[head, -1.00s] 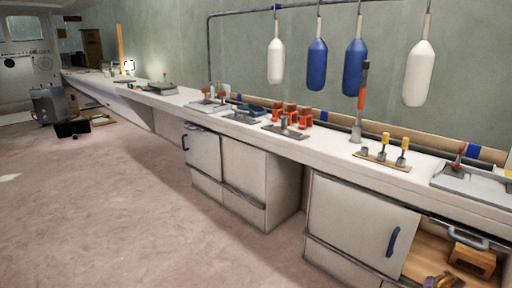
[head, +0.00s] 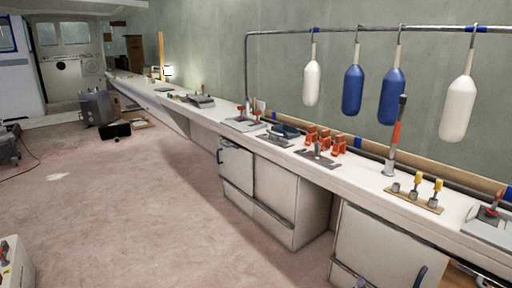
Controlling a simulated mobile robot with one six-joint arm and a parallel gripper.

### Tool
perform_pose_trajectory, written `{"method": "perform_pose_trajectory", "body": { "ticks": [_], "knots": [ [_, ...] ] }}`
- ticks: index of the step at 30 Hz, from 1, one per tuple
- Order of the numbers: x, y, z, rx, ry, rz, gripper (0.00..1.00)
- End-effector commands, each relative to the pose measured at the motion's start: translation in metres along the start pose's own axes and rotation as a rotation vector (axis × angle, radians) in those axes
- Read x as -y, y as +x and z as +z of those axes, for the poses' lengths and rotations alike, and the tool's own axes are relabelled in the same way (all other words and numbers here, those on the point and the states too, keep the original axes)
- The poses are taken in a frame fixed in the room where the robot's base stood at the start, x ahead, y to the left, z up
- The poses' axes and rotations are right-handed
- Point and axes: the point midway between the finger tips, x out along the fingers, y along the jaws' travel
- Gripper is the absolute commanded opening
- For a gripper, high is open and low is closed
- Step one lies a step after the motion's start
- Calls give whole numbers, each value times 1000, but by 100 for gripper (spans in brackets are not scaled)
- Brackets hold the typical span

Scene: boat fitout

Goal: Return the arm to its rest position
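Neither my arm nor my gripper shows in the head view, so I cannot see the arm's pose or whether the gripper holds anything. The long white workbench (head: 345,175) runs from the lower right to the far left along the wall. On it are orange clamp-like pieces (head: 325,138) on a grey plate, and a board with yellow-topped pegs (head: 413,199). An orange-and-grey upright tool (head: 395,137) stands near the wall.
White and blue fenders (head: 353,90) hang from a rail above the bench. Cabinets (head: 275,195) stand below it. A grey metal box (head: 95,107) and a black bin (head: 114,131) are on the floor at the back left. The pinkish floor (head: 130,215) is mostly clear.

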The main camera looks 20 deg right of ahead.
Motion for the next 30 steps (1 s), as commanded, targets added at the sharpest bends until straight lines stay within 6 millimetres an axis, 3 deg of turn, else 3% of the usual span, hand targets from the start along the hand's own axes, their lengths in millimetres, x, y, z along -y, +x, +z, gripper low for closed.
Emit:
{"method": "perform_pose_trajectory", "body": {
  "ticks": [3, 13, 23, 30],
  "knots": [
    [-22, -10, -35, -65, 5, -17, 36],
    [-50, -45, -131, -231, 58, -114, 36],
    [-54, -103, -218, -373, 148, -293, 36],
    [-44, -162, -270, -436, 230, -486, 36]
  ]
}}
